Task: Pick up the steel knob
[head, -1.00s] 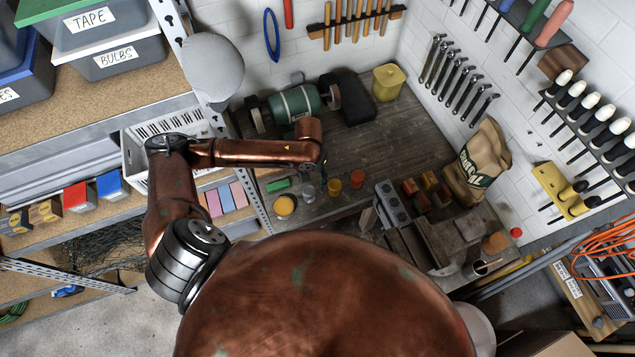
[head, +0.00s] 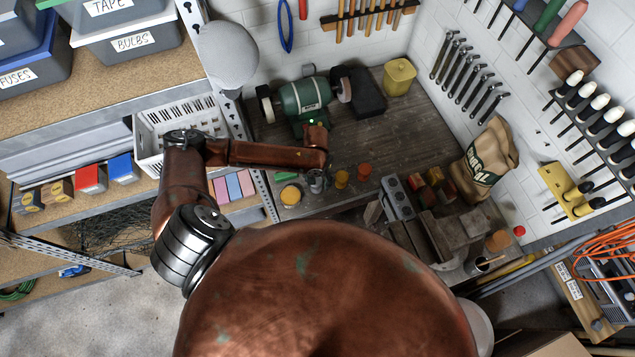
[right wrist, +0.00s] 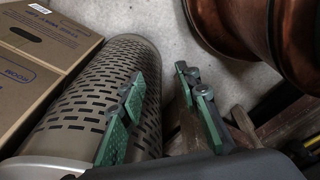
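A small grey metallic round piece, which looks like the steel knob (head: 316,183), stands near the front edge of the workbench (head: 400,130) in the head view. It is in a row between a yellow round piece (head: 290,195) and an orange one (head: 341,179). My left gripper (head: 318,170) points down just above and behind the knob, under the end of my arm. Its fingers are mostly hidden, so its opening and any contact with the knob cannot be told. My right gripper (right wrist: 160,105) is open and empty in the right wrist view, with its green fingers apart.
A green bench grinder (head: 305,98) stands behind my left arm. A white crate (head: 150,150) is on its left. A vise (head: 445,230) and paper bag (head: 488,160) are on the right. A perforated cylinder (right wrist: 95,95) and cardboard box (right wrist: 40,60) are near my right gripper.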

